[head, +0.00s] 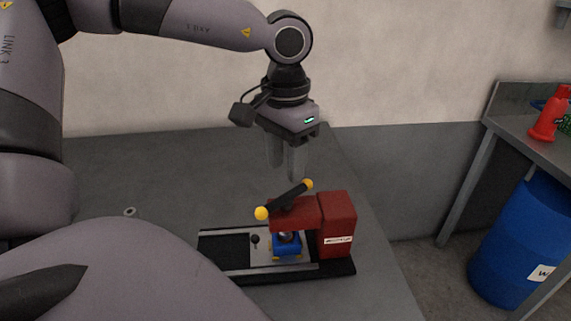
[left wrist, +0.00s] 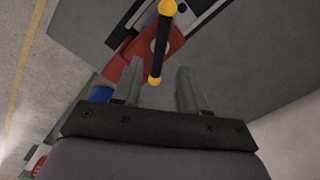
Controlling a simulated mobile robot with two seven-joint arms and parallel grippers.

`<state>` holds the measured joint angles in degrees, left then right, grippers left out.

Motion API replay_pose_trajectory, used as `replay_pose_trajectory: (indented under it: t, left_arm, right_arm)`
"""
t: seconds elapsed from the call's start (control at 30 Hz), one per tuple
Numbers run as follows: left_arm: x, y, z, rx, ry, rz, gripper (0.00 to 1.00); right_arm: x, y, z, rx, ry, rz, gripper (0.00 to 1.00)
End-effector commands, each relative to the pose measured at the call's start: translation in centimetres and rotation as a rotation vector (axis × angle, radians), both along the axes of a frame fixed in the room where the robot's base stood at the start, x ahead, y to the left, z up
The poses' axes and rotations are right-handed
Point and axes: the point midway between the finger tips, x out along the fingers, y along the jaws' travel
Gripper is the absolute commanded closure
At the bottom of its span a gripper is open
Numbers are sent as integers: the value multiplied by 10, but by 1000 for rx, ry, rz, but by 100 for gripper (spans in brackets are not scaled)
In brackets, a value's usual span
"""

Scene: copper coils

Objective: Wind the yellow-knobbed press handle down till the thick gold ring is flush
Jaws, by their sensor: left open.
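The red press (head: 338,222) stands on a dark base with rails on the grey table. Its black handle (head: 288,200) lies across the top, with a yellow knob at each end: one near the front left (head: 262,213) and one at the back right (head: 308,184). A blue block (head: 287,247) sits under the press screw; I cannot make out the thick gold ring clearly. My left gripper (head: 284,172) is open and empty, pointing down just above and behind the handle. In the left wrist view the handle (left wrist: 160,48) shows beyond the fingers (left wrist: 158,80). My right gripper is not in view.
A small grey ring (head: 130,212) lies on the grey table (head: 185,165) to the left. A blue barrel (head: 522,245) stands on the floor at the right, beside a bench (head: 520,108) with a red bottle (head: 549,120). The table left of the press is mostly clear.

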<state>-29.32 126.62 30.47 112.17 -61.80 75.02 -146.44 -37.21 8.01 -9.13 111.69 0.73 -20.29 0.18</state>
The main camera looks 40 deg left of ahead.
Motion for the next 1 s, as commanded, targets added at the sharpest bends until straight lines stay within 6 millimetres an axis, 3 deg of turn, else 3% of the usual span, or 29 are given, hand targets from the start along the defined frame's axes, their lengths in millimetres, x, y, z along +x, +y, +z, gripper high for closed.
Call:
replay_pose_trajectory:
  t: [1.0]
  left_arm:
    - [1,1,-15,2,-3,2022,57]
  right_arm:
    - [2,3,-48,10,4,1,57]
